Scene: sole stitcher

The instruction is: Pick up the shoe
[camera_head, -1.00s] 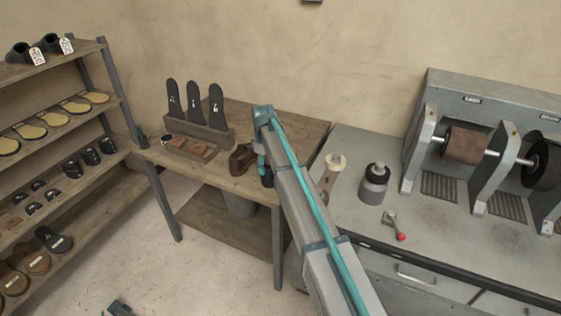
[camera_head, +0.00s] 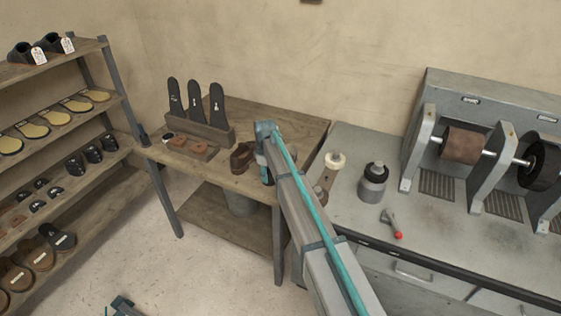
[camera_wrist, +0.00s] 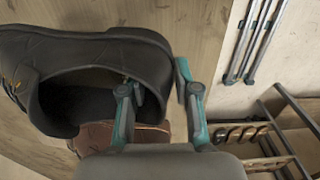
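A dark leather shoe (camera_wrist: 60,50) fills the left of the wrist view, its opening facing the camera. In the head view a brown shoe (camera_head: 241,158) sits on the wooden table (camera_head: 285,128), beside my arm's end. My gripper (camera_wrist: 155,84) is at the shoe's heel end. Its fingers are apart, one at the shoe's opening and the other outside the heel, with the heel wall between them. Whether the fingers touch the leather I cannot tell. A piece of brown leather (camera_wrist: 92,138) shows below the shoe. My arm hides the gripper's fingers in the head view.
Upright black soles stand in a wooden holder (camera_head: 210,132) at the table's back left. A small tray (camera_head: 190,148) with brown pieces lies in front. A shelf (camera_head: 115,155) with shoes and soles stands left. A grey machine bench (camera_head: 440,235) with a bottle (camera_head: 373,183) stands right.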

